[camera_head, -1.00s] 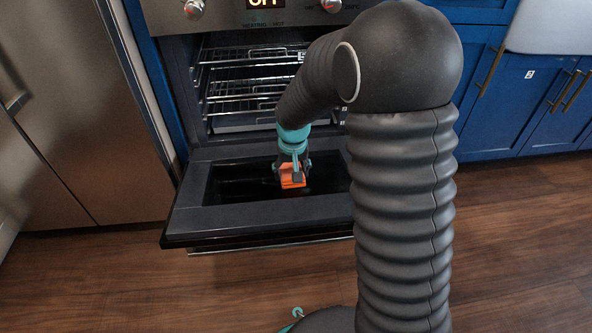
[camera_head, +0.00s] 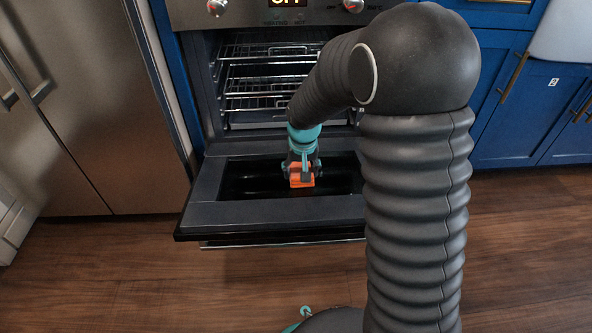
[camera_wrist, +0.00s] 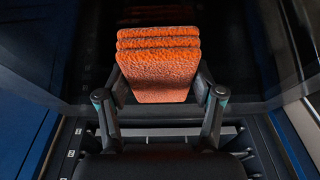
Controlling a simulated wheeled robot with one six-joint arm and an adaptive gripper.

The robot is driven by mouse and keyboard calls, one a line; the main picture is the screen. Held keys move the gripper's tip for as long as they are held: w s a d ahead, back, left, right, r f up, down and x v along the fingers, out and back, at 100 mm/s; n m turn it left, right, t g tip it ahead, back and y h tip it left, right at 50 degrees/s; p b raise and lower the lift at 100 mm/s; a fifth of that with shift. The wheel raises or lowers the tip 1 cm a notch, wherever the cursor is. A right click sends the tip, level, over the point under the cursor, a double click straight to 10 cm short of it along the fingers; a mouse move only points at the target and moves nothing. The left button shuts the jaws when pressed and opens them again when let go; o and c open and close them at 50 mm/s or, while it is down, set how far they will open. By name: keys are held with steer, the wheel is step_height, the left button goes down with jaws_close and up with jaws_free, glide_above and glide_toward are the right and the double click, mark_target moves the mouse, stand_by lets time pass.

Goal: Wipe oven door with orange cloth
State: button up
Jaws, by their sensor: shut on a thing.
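The oven door (camera_head: 270,215) is open and folded down flat, with a dark glass panel in its frame. The orange cloth (camera_head: 301,176) is folded in layers and sits over the glass. My gripper (camera_head: 302,168) is shut on the cloth, pointing down at the door. In the wrist view the cloth (camera_wrist: 158,65) is pinched between the two fingers (camera_wrist: 160,95), above the dark glass (camera_wrist: 240,50). I cannot tell for sure whether the cloth touches the glass.
Wire racks (camera_head: 265,85) are inside the open oven behind the door. A steel fridge (camera_head: 110,110) stands at the left and blue cabinets (camera_head: 520,115) at the right. The wooden floor (camera_head: 120,270) in front is clear.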

mark_target(323, 176)
steer(key=shift+d, duration=1.2)
steer(key=shift+d+f, duration=0.15)
steer(key=shift+d, duration=1.8)
steer(key=shift+d, duration=1.95)
steer(key=shift+w+r+p, duration=0.25)
steer(key=shift+r+p, duration=0.5)
steer(key=shift+r, duration=0.3)
steer(key=shift+w+r+p, duration=0.2)
steer(key=shift+r+p, duration=0.55)
steer(key=shift+r, duration=0.25)
steer(key=shift+w+r+p, duration=0.25)
steer(key=shift+r+p, duration=0.5)
steer(key=shift+r, duration=0.3)
steer(key=r+p, duration=0.2)
steer(key=r, duration=0.1)
steer(key=shift+w, duration=0.35)
